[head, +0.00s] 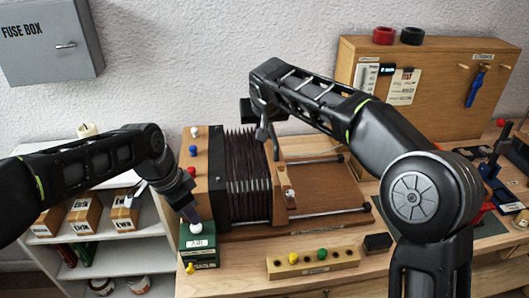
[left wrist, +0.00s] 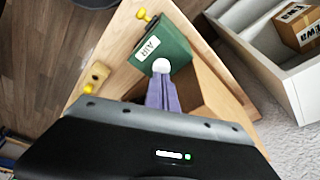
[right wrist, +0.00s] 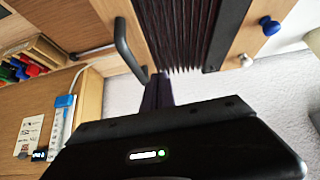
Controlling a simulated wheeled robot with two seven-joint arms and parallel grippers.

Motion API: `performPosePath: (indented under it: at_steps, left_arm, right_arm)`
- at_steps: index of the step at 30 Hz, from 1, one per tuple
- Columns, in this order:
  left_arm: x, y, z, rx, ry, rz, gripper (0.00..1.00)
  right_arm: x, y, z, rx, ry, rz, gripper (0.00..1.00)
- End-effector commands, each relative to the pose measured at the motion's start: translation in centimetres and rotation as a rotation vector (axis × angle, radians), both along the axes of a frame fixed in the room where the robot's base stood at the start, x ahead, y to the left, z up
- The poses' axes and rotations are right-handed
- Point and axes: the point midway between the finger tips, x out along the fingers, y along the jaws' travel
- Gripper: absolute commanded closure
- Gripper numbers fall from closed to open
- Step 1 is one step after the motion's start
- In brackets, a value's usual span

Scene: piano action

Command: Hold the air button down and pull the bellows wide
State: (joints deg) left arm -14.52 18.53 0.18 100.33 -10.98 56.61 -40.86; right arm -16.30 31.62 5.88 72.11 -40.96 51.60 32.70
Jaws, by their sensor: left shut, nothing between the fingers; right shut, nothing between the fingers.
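The green air box (head: 199,243), labelled AIR, stands at the bench's front left corner, with a white round button (head: 196,228) on top. My left gripper (head: 191,216) is shut and empty, its tips right at the button; the button (left wrist: 161,65) shows just past the tips in the left wrist view. I cannot tell if it is pressed. The dark pleated bellows (head: 248,175) stands between a fixed wooden end at left and a wooden end board (head: 281,190) at right. My right gripper (head: 264,130) is shut and empty near that board's top, beside a dark bar handle (right wrist: 123,45).
Metal rails (head: 330,212) run right from the bellows over a clear wooden base (head: 325,187). A block with coloured pegs (head: 313,262) and a small black block (head: 378,243) lie in front. A tool panel (head: 440,90) stands behind at right. White shelves with boxes are at left.

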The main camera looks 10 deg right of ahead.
Motion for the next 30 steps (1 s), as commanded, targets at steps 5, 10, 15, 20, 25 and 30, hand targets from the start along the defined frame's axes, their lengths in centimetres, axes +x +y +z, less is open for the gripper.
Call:
performPosePath:
  at_steps: [5,10,15,20,25,30]
  left_arm:
    - [0.0,0.0,0.0,0.0,0.0,0.0,1.0]
    - [0.0,0.0,0.0,0.0,0.0,0.0,1.0]
    - [0.0,0.0,-0.2,0.0,0.0,0.0,1.0]
    - [0.0,0.0,-0.5,0.0,0.0,0.0,1.0]
    - [0.0,0.0,-0.8,0.0,0.0,0.0,1.0]
    - [0.0,0.0,-1.2,0.001,0.0,0.0,1.0]
  right_arm:
    - [0.0,0.0,0.0,0.0,0.0,0.0,1.0]
    - [0.0,0.0,0.0,0.0,0.0,0.0,1.0]
    - [0.0,0.0,0.0,0.0,0.0,0.0,1.0]
    - [0.0,0.0,0.0,0.0,0.0,0.0,1.0]
    - [0.0,0.0,0.0,0.0,0.0,0.0,1.0]
    - [0.0,0.0,0.0,0.0,0.0,0.0,1.0]
